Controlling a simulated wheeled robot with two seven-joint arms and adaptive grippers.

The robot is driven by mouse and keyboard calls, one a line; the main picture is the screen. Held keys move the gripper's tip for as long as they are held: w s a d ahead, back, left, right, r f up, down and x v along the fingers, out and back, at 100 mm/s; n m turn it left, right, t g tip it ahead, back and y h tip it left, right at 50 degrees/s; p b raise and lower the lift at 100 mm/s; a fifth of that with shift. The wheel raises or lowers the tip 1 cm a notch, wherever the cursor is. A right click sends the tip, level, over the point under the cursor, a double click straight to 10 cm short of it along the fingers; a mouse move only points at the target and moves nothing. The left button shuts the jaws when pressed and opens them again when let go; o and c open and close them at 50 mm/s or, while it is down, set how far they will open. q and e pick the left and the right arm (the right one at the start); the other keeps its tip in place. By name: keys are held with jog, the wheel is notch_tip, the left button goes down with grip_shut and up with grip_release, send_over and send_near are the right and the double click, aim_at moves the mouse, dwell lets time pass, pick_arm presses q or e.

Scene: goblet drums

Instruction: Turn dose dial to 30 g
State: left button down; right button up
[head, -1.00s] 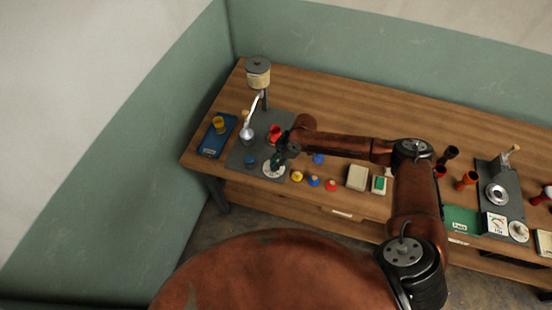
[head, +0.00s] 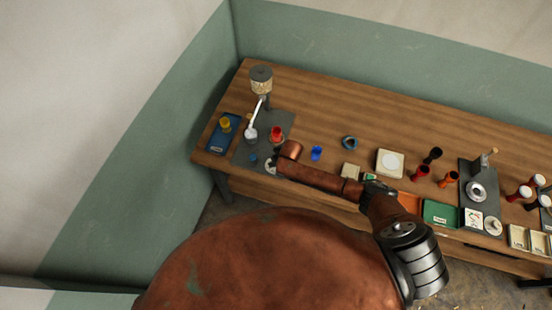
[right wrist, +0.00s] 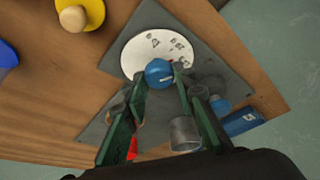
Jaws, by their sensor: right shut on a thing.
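The dose dial (right wrist: 140,48) is a white round plate with dark marks on the grey base. A blue knob (right wrist: 159,73) sits at its edge nearest my fingers in the right wrist view. My right gripper (right wrist: 161,86) is shut on this knob, one green-sided finger on each side. In the head view only a sliver of the white dial (head: 271,168) shows beside my right arm's end, and the knob is hidden. My left gripper is in neither view.
A grinder hopper (head: 261,83) stands behind the dial. A metal cup (right wrist: 184,133) is close to my right finger. A yellow disc (right wrist: 92,14) lies beside the base.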

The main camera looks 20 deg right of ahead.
jog(key=shift+s+a+f+m+h+p, duration=0.1)
jog(key=shift+m+h+p, duration=0.35)
jog(key=shift+m, duration=0.5)
jog(key=shift+a+m+h+p, duration=0.1)
jog(key=shift+m+h+p, duration=0.15)
jog(key=shift+m+p, duration=0.55)
jog(key=shift+m, duration=0.25)
jog(key=o, duration=1.1)
jog(key=shift+o, duration=0.2)
jog(key=v, duration=1.2)
jog(key=shift+s, duration=0.15)
